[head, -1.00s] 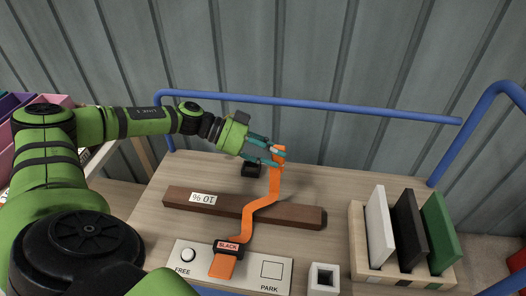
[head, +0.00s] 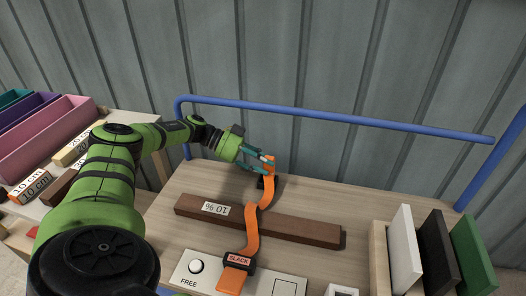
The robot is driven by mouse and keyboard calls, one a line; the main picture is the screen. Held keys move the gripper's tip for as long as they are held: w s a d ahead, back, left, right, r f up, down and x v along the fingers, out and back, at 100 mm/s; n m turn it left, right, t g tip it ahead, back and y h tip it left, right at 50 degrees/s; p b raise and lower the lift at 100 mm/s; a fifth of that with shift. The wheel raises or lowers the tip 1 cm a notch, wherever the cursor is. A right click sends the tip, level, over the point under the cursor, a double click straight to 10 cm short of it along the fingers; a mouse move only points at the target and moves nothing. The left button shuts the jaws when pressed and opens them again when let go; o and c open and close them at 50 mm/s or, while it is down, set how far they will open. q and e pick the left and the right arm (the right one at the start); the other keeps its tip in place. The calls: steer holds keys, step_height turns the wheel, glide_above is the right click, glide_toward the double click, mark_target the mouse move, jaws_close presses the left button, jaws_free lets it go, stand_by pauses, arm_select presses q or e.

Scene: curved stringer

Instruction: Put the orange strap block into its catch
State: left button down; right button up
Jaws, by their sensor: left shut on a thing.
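My left gripper (head: 264,163) is shut on the orange strap block (head: 271,161) at the end of an orange strap (head: 252,228). The block is near the table's far side, at or just above a small black catch (head: 261,183). The strap and block partly cover the catch, and I cannot tell whether they touch. My right gripper is not in view.
A blue rail (head: 340,116) runs behind the table (head: 195,182). A rack with white (head: 404,250), black and green boards stands at right. A pale panel with a FREE knob (head: 196,267) lies in front. Coloured bins (head: 50,140) stand at left.

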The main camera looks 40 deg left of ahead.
arm_select(q)
steer(key=shift+f, duration=1.2)
steer(key=shift+f+b, duration=0.1)
steer(key=shift+b, duration=0.2)
steer(key=shift+f, duration=0.15)
steer(key=c, duration=1.1)
jaws_free()
steer(key=shift+c, duration=0.2)
steer(key=shift+a+r, duration=0.1)
steer(key=shift+r, duration=0.25)
steer(key=v, duration=0.7)
steer(key=shift+b, duration=0.3)
